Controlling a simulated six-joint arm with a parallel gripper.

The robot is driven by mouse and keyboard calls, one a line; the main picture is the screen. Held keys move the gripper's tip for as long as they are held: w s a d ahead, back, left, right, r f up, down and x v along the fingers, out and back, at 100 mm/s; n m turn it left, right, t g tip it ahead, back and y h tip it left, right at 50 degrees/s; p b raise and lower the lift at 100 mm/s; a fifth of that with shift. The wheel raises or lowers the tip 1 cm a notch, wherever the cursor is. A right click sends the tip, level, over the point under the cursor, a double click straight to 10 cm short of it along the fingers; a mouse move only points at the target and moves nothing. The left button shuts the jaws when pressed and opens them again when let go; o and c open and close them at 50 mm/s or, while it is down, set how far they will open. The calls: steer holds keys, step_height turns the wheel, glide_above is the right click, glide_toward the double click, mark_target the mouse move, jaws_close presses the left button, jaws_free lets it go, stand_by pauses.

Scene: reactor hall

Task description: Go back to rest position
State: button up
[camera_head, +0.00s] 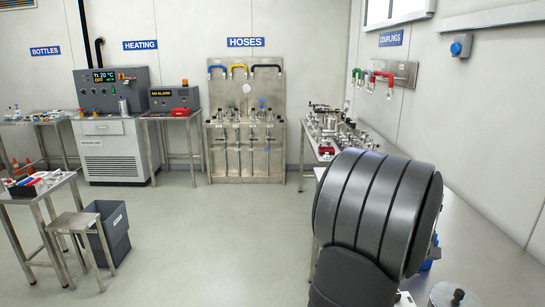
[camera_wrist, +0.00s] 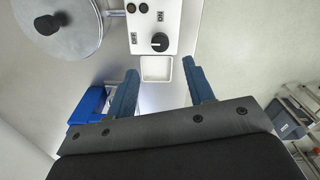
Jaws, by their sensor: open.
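My gripper (camera_wrist: 158,83) shows in the wrist view with its two blue-grey fingers apart and nothing between them. Past the fingertips is a white control box (camera_wrist: 165,28) with a dark knob (camera_wrist: 160,42) marked OFF and ON. I cannot tell how far the fingertips are from it. In the head view my dark arm fills the lower right and hides part of the right bench; my gripper is not visible there.
A round metal lid with a black knob (camera_wrist: 60,30) lies left of the control box, and a blue object (camera_wrist: 88,105) is beside the left finger. A steel bench (camera_head: 470,240) runs along the right wall. The floor (camera_head: 220,240) in the middle is clear. A grey bin (camera_head: 112,232) stands at left.

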step_height(320, 180, up, 9)
step_height(320, 180, down, 18)
steer(key=shift+r, duration=0.1)
steer(key=shift+r+m, duration=0.15)
steer(key=shift+m, duration=1.55)
steer(key=m, duration=0.5)
steer(key=shift+m, duration=0.3)
steer(key=m, duration=0.3)
steer(key=shift+m, duration=0.4)
steer(key=m, duration=0.4)
